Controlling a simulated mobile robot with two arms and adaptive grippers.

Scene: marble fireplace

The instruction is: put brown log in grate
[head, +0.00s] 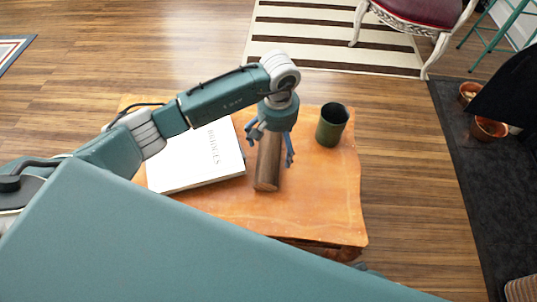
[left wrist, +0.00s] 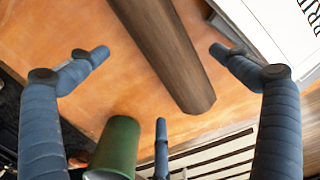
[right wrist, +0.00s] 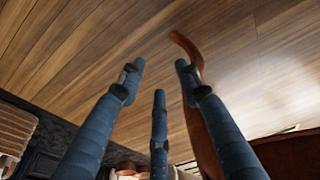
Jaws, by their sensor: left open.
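The brown log (head: 268,163) lies on the wooden table, to the right of a white book. In the left wrist view the log (left wrist: 165,48) runs slantwise between my finger tips. My left gripper (head: 271,148) is above the log, pointing down, its fingers spread on both sides. It also shows in the left wrist view (left wrist: 160,55), open with nothing clamped. My right gripper (right wrist: 158,75) is over the floor with nothing between its fingers; how far it is closed is unclear. I cannot make out the grate.
The table (head: 315,205) also holds the book (head: 200,158) and a dark green cup (head: 332,125), close right of the gripper. Terracotta pots (head: 488,130) stand on a dark hearth (head: 465,185). A chair (head: 425,15) and striped rug (head: 330,48) are behind. Floor beside the table is clear.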

